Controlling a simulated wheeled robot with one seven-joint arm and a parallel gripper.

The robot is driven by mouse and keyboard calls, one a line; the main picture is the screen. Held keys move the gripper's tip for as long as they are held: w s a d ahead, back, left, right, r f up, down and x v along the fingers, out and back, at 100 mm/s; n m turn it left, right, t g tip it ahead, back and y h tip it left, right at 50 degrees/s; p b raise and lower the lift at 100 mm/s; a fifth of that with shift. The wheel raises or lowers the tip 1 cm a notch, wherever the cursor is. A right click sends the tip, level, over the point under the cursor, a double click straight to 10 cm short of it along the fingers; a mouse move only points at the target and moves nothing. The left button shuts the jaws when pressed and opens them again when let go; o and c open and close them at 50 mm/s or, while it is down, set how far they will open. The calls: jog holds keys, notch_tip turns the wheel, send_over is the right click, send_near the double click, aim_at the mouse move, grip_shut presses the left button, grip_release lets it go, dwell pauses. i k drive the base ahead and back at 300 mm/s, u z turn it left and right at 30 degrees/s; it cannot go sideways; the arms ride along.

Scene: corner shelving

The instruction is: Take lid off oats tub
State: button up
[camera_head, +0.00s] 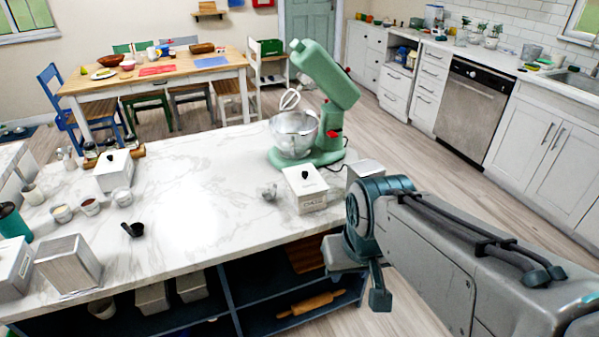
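A white lidded tub (306,190) with a dark knob on its lid and a small label on its front stands near the right end of the marble island. Similar white tubs stand at the back left (115,170) and at the left edge (12,270). The labels are too small to read surely, so I cannot tell which tub is the oats. My gripper (379,292) is low at the island's front right, right of and nearer than the first tub. One dark finger shows; its opening is hidden. A pale grey block by my wrist is unclear.
A green stand mixer (325,90) with a steel bowl (294,134) stands behind the tub. A metallic box (365,172) is close to my wrist. Another metallic box (68,264) and small bowls are at left. The island's middle (195,200) is clear.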

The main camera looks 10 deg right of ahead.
aim_at(304, 178)
jog(key=z, duration=1.9)
jog(key=i, duration=2.25)
jog(key=u, duration=3.5)
jog(key=i, duration=0.5)
jog(key=z, duration=0.05)
